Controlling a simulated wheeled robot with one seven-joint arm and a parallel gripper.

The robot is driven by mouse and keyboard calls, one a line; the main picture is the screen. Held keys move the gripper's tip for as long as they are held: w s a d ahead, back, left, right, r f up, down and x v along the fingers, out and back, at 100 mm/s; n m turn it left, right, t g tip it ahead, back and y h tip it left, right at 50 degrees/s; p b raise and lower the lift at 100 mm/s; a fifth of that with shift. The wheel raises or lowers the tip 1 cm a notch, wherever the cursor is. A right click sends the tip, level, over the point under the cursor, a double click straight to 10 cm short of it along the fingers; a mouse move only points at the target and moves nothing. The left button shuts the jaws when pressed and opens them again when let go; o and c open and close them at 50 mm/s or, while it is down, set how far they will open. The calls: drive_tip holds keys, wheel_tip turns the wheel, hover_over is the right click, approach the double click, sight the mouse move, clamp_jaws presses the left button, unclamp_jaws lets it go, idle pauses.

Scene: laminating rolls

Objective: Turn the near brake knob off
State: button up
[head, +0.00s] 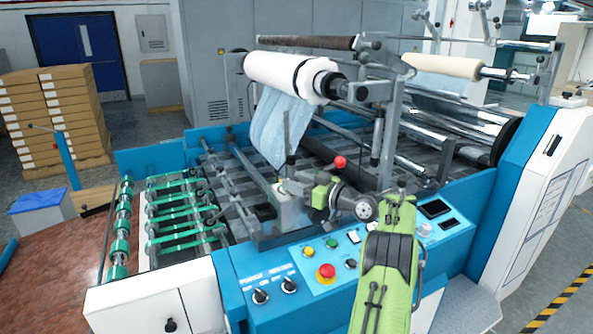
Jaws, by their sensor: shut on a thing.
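My green arm reaches in from the lower right of the head view, and my gripper (283,188) points left over the front of the laminator. It is shut on a small part at the top of a pale grey block (292,213), which I take to be the near brake knob. The knob is mostly hidden by the fingers, so its setting cannot be read. A red ball knob (340,162) stands just above and right of my wrist, apart from the fingers.
A white film roll (285,77) hangs above, its bluish web (280,130) dropping close behind my gripper. The control panel (325,250) has a red emergency button (326,271) and black switches below my arm. Green belts (180,215) run at left.

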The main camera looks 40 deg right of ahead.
drive_tip(key=shift+d+n+y+p, duration=0.1)
drive_tip(key=shift+n+y+p, duration=0.3)
drive_tip(key=shift+y+p, duration=0.5)
drive_tip(key=o, duration=1.1)
drive_tip(key=shift+w, duration=0.15)
drive_tip(key=shift+c, duration=0.2)
drive_tip(key=v, duration=1.6)
drive_tip(key=shift+r+b, duration=0.2)
drive_tip(key=shift+b, duration=0.2)
